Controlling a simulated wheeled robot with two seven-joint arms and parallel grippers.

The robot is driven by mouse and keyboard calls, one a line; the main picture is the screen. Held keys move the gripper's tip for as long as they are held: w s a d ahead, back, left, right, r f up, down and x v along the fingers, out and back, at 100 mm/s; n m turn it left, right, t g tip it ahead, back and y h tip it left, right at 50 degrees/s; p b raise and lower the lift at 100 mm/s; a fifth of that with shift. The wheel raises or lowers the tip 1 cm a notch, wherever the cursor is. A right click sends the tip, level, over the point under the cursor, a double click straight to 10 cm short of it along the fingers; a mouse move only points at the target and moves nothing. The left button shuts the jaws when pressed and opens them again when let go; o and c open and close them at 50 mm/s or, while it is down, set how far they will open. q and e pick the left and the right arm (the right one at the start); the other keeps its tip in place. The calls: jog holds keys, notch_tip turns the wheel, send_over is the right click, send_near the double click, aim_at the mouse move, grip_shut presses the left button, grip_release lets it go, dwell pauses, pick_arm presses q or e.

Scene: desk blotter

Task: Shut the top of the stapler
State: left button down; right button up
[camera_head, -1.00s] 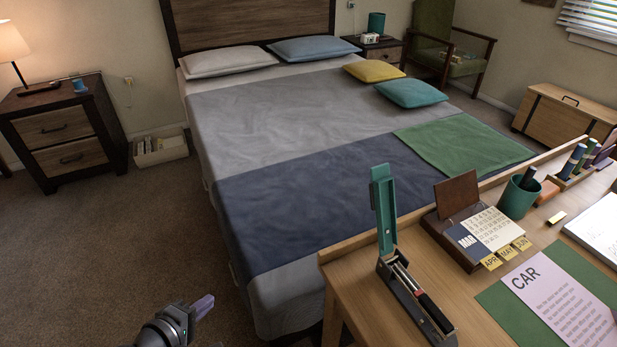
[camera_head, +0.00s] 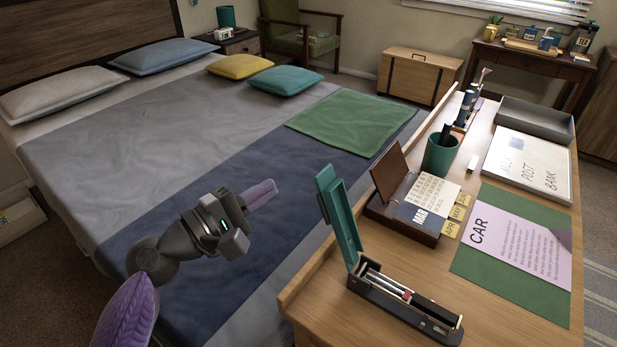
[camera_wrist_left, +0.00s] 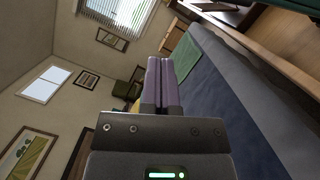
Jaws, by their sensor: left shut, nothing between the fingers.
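The stapler (camera_head: 408,302) sits at the near left part of the desk. Its teal top (camera_head: 340,222) is swung open and stands steeply up from the hinge at the stapler's left end, leaning a little left. The staple channel lies exposed along the dark base. My left gripper (camera_head: 262,194) is to the left of the raised top, off the desk's edge, apart from the stapler. Its purple fingers are shut and empty; they also show together in the left wrist view (camera_wrist_left: 160,82). My right gripper is not in view.
On the desk (camera_head: 310,284) behind the stapler stands a calendar box (camera_head: 405,222) with its brown lid up. A green pen cup (camera_head: 440,155), a blotter (camera_head: 475,262) with a paper and a grey tray (camera_head: 535,120) lie beyond. The bed (camera_head: 200,130) is left of the desk.

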pick_arm(q)
jog(key=d+r+p, duration=0.1)
jog(key=d+r, duration=0.1)
jog(key=d, duration=0.4)
jog(key=shift+w+d, duration=0.2)
jog(key=shift+w, duration=0.15)
jog(key=shift+f, duration=0.1)
